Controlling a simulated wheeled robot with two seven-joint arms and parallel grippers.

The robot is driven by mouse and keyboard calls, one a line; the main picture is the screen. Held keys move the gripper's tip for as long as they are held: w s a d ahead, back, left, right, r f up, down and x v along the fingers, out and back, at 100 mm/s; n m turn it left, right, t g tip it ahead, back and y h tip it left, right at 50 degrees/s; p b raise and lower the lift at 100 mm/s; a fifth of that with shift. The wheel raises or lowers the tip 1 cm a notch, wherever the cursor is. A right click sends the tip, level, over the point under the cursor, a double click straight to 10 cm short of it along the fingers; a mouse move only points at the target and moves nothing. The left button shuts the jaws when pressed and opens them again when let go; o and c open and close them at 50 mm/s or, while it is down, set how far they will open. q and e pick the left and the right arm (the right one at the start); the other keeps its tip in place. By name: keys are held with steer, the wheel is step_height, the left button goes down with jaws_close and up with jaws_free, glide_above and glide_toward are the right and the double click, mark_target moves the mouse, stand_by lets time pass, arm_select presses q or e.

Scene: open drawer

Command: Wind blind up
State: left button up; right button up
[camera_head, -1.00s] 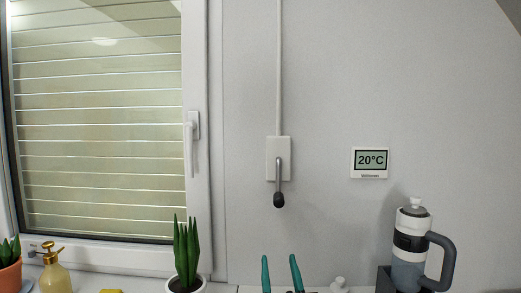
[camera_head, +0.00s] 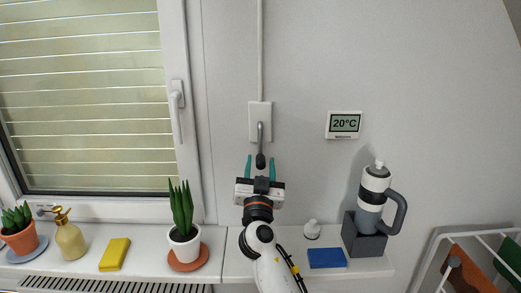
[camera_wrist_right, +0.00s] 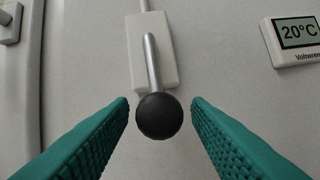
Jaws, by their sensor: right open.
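The blind (camera_head: 85,95) covers the window at the left, with light showing between its slats. The winder is a white wall box (camera_head: 260,121) with a grey crank (camera_head: 261,140) hanging down to a black knob (camera_head: 260,161). My right gripper (camera_head: 261,168) is open, with its green fingertips on either side of the knob. In the right wrist view the knob (camera_wrist_right: 159,116) appears between the two fingers (camera_wrist_right: 160,112), with a gap at each side. The fingers do not grip it. My left gripper is not in view.
A sill (camera_head: 220,262) below holds a potted plant (camera_head: 183,222), yellow sponge (camera_head: 115,254), gold sprayer (camera_head: 68,235), blue sponge (camera_head: 327,258) and bottle (camera_head: 373,200). A thermostat (camera_head: 344,124) hangs right of the crank. A drying rack (camera_head: 437,245) stands lower right. The wall around the crank is clear.

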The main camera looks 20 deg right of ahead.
mark_target(261, 154)
steer(key=shift+p+x, duration=0.35)
steer(key=shift+x, duration=1.45)
jaws_close()
